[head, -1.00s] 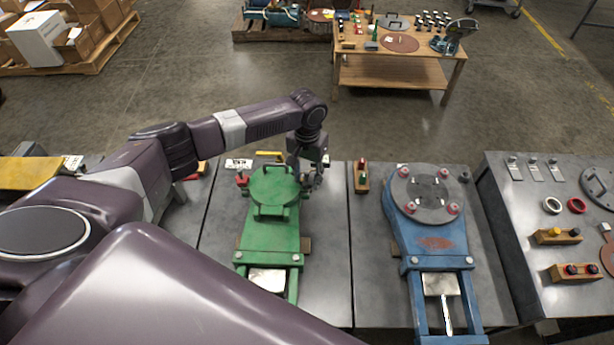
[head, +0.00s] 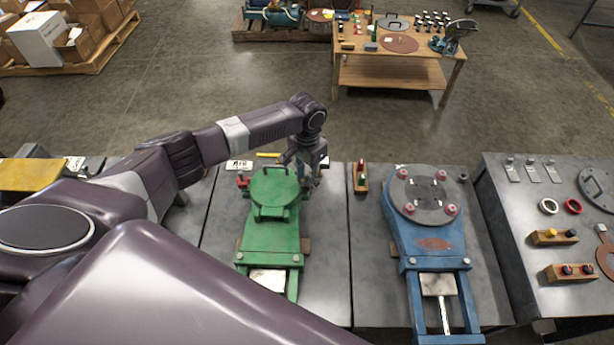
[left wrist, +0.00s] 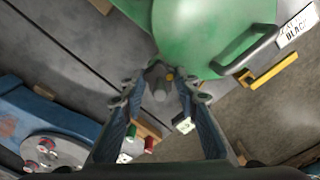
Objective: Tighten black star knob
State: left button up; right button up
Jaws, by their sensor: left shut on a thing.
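The green machine (head: 272,225) stands on the grey bench, its round lid (head: 270,188) with a handle closed on top. My left gripper (head: 310,182) reaches down at the far right edge of this lid. In the left wrist view, my left gripper (left wrist: 160,92) is shut on a dark grey-black knob (left wrist: 158,76) at the edge of the green body. The fingers hide the knob's sides, and its star shape is hard to make out. A card reading "BLACK" (left wrist: 297,27) lies beyond the lid. My right gripper is not in view.
A red knob (head: 242,180) sits left of the lid. A wooden block with small red and green pieces (head: 361,178) stands right of my gripper. A blue machine (head: 432,240) with red knobs is farther right. A yellow bar (left wrist: 274,70) lies behind the lid.

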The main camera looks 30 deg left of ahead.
pick_arm(q)
jog(key=m+p, duration=0.1)
jog(key=m, duration=0.4)
jog(key=shift+m, duration=0.3)
jog(key=m, duration=0.5)
jog(key=shift+m, duration=0.4)
jog(key=o, duration=1.1)
jog(key=shift+o, duration=0.2)
jog(key=shift+r, duration=0.1)
notch_tip(320, 180, up, 12)
jog(key=shift+f, duration=0.1)
